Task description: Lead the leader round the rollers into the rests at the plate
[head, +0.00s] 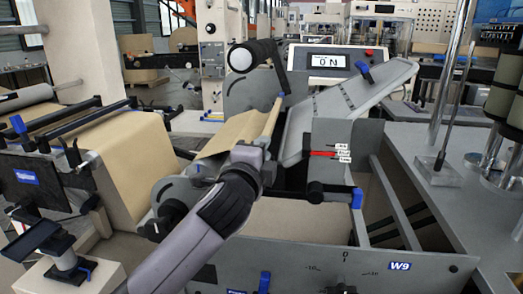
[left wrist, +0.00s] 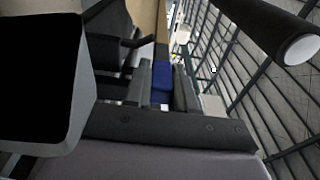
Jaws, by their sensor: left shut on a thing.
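The tan kraft leader (head: 228,135) stretches from the left over the unwind frame, with a tan bar (head: 270,121) along its right edge. My left gripper (head: 262,153) is at the near end of this bar. In the left wrist view its fingers are shut on a blue end piece (left wrist: 161,82), with tan material (left wrist: 143,14) beyond. A black roller with a white end (head: 250,56) is above the leader, and it also shows in the left wrist view (left wrist: 290,35). The sloping grey plate (head: 340,103) is right of the bar. My arm hides part of the frame.
A kraft web (head: 137,165) hangs over black bars at the left. A grey bracket (head: 336,150) with red and white labels stands right of my gripper. The display box (head: 330,62) is behind the plate. A grey table with posts (head: 440,150) is at the right.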

